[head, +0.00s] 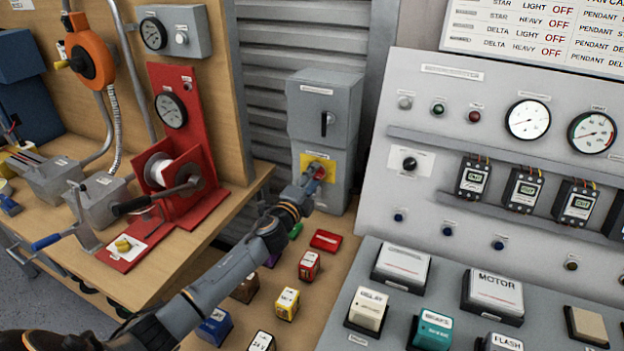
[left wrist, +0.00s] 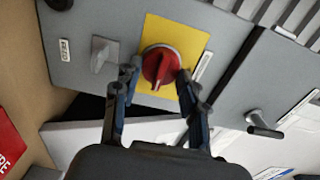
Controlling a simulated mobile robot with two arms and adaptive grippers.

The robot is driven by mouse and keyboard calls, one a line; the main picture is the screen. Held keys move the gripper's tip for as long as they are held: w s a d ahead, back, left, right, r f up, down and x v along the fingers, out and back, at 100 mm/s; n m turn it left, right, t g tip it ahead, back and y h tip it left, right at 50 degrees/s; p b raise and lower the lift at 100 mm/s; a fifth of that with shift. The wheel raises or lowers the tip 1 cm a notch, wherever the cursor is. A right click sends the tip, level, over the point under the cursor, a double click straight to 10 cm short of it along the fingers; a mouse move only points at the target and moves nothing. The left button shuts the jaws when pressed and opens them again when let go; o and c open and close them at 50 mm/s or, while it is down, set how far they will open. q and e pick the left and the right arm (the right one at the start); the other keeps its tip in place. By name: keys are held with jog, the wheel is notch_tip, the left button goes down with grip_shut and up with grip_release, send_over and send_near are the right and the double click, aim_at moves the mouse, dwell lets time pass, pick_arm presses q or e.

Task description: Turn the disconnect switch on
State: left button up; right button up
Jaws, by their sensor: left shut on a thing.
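The disconnect switch is a red rotary knob (head: 317,170) on a yellow plate (head: 327,162), low on the front of a grey cabinet (head: 322,130). In the left wrist view, the red knob (left wrist: 160,67) sits on the yellow plate (left wrist: 178,38), its raised grip running nearly up and down in the picture. My left gripper (head: 311,181) reaches up to the knob. In the left wrist view its fingers (left wrist: 157,82) stand on either side of the knob and are shut on it. In the head view the gripper partly hides the knob. My right gripper is in neither view.
A black handle (head: 324,124) is on the cabinet's upper door. Several small coloured boxes, including a red one (head: 309,265), stand below my left arm. A red winch stand (head: 180,130) is at left, and a grey control panel (head: 430,215) with meters is at right.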

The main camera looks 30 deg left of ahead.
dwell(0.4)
pick_arm(q)
jog(key=o, duration=1.1)
jog(key=shift+o, duration=0.2)
jog(key=shift+s, duration=0.1)
jog(key=s, duration=1.1)
jog(key=shift+s+d, duration=0.4)
